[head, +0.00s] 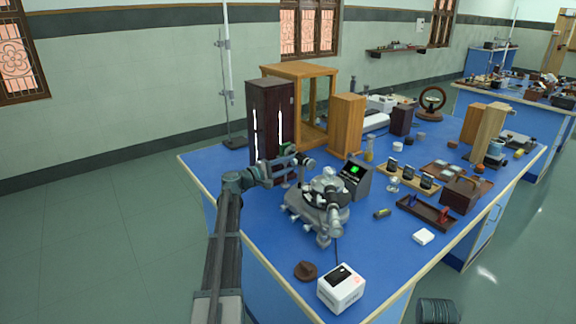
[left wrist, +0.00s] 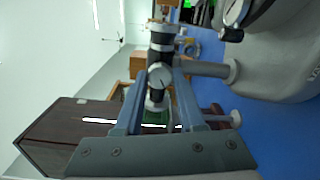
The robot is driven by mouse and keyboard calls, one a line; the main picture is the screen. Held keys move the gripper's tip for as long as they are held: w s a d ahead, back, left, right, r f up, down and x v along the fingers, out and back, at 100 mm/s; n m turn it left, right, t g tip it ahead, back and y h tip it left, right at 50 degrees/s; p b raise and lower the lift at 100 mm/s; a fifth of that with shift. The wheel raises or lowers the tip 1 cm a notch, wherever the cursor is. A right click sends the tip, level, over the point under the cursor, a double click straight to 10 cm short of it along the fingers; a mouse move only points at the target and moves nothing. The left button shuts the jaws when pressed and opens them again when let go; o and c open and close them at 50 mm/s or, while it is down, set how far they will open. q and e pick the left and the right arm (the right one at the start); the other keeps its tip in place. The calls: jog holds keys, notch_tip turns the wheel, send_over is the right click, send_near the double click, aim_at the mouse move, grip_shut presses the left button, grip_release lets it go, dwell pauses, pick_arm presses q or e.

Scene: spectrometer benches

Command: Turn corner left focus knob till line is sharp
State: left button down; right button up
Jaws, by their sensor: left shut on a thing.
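The grey spectrometer (head: 312,207) stands on the near blue bench; its body also shows at the right of the left wrist view (left wrist: 275,60). My left gripper (head: 296,160) reaches in from the left, beside the spectrometer's left-hand tube. In the left wrist view its two fingers (left wrist: 158,85) are closed on either side of a dark and silver knob (left wrist: 160,74) with a thin mark on its face. A small dark box with a green screen (head: 355,170) stands behind the spectrometer; the line on it is too small to judge. My right gripper is not in view.
A dark wooden cabinet with bright slits (head: 268,122) stands close behind my left gripper. A wooden frame (head: 299,70) and wooden block (head: 347,125) are behind. A white box (head: 341,288) and brown piece (head: 306,270) lie at the near edge. Trays fill the right side.

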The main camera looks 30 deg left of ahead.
pick_arm(q)
jog(key=shift+m, duration=2.2)
jog(key=c, duration=0.5)
grip_release()
jog(key=v, duration=1.4)
jog(key=shift+w, duration=0.1)
